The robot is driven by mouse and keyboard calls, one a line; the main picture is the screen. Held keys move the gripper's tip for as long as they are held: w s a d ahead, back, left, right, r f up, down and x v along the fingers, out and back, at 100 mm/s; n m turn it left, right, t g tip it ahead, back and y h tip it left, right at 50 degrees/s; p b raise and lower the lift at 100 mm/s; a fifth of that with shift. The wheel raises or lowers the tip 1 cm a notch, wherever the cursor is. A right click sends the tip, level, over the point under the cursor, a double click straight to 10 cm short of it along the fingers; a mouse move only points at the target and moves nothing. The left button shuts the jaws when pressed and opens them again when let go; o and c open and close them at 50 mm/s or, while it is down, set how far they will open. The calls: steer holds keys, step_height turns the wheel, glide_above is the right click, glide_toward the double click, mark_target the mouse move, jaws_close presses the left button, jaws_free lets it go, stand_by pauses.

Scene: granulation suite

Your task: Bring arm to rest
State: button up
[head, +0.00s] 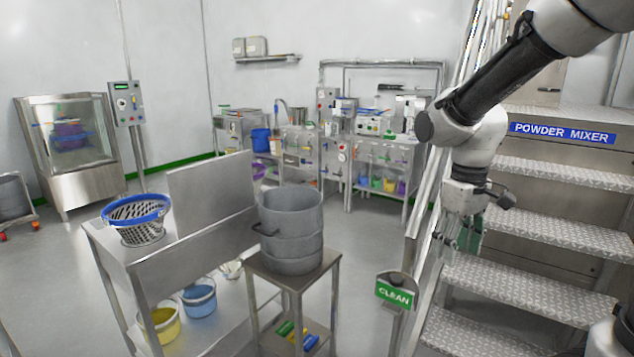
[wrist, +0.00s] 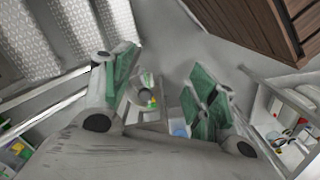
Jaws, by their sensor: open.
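My arm reaches in from the upper right of the head view, with the forearm slanting down to the left and the wrist bent downward. My gripper (head: 457,240) hangs in the air in front of the metal stairs, pointing down. In the wrist view my gripper (wrist: 163,92) shows two fingers with green pads, spread apart. Nothing is between them, and the floor shows far below. The gripper touches nothing that I can see.
The metal stairs (head: 530,213) stand close behind my gripper. A green CLEAN sign (head: 394,295) on a post is below left. A grey drum (head: 291,230) sits on a small stand. A blue-rimmed basket (head: 137,219) is on a steel table. Open floor lies mid-room.

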steer(key=s+d+r+m+t, duration=0.2)
steer(key=s+d+r, duration=0.2)
steer(key=s, duration=0.2)
steer(key=s+d+r+m+t, duration=0.2)
steer(key=s+d+r+m, duration=0.1)
steer(key=s, duration=0.4)
steer(key=shift+s+d+r+t, duration=0.25)
steer(key=shift+d+r+t, duration=0.25)
steer(key=shift+r, duration=0.35)
